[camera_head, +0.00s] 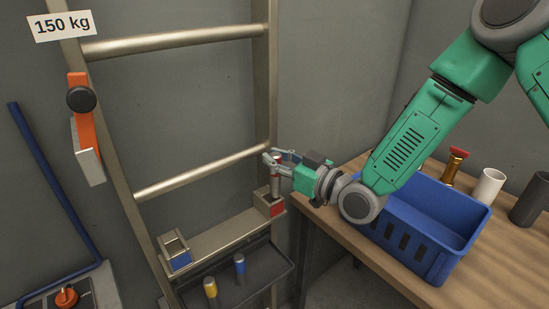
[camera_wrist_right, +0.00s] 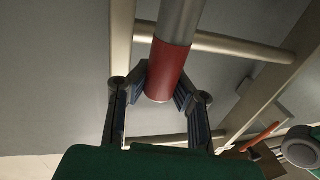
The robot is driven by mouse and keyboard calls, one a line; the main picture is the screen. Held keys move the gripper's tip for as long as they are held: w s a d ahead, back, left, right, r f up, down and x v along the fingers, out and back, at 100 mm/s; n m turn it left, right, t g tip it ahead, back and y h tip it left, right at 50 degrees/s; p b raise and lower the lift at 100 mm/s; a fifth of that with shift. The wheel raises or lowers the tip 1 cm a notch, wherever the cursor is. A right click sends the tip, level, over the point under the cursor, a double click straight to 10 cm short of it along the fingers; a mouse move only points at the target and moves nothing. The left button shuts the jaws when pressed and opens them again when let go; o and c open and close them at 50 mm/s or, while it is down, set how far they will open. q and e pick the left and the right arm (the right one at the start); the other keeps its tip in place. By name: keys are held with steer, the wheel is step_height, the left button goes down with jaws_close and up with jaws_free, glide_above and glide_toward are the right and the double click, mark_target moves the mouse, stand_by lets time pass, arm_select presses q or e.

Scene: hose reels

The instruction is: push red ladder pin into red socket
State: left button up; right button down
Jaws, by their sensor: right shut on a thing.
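The red ladder pin (camera_head: 276,185) is a grey cylinder with a red band; the band shows large in the right wrist view (camera_wrist_right: 166,72). My right gripper (camera_head: 275,160) is shut on the pin and holds it roughly upright. The red socket (camera_head: 277,209) is a small box with a red front, at the right end of the ladder's lower shelf. The pin stands directly over the socket opening. I cannot tell whether its lower end is above the opening or just inside it. My left gripper is not in view.
A blue-fronted socket (camera_head: 181,260) sits at the shelf's left end. A dark tray (camera_head: 260,284) below holds a blue pin (camera_head: 239,268) and a yellow pin (camera_head: 211,291). A blue crate (camera_head: 440,224), a white cup (camera_head: 489,186) and a dark cup (camera_head: 530,199) stand on the wooden table at right.

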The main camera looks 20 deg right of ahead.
mark_target(275, 179)
steer(key=shift+a, duration=0.2)
steer(key=shift+a, duration=0.35)
steer(key=shift+a, duration=0.1)
stand_by(1.0)
steer(key=shift+f+b, duration=0.1)
steer(key=shift+b, duration=0.3)
steer(key=shift+f, duration=0.35)
steer(key=shift+f+b, duration=1.75)
steer(key=shift+f, duration=0.1)
steer(key=c, duration=1.5)
jaws_free()
steer(key=shift+o, duration=0.2)
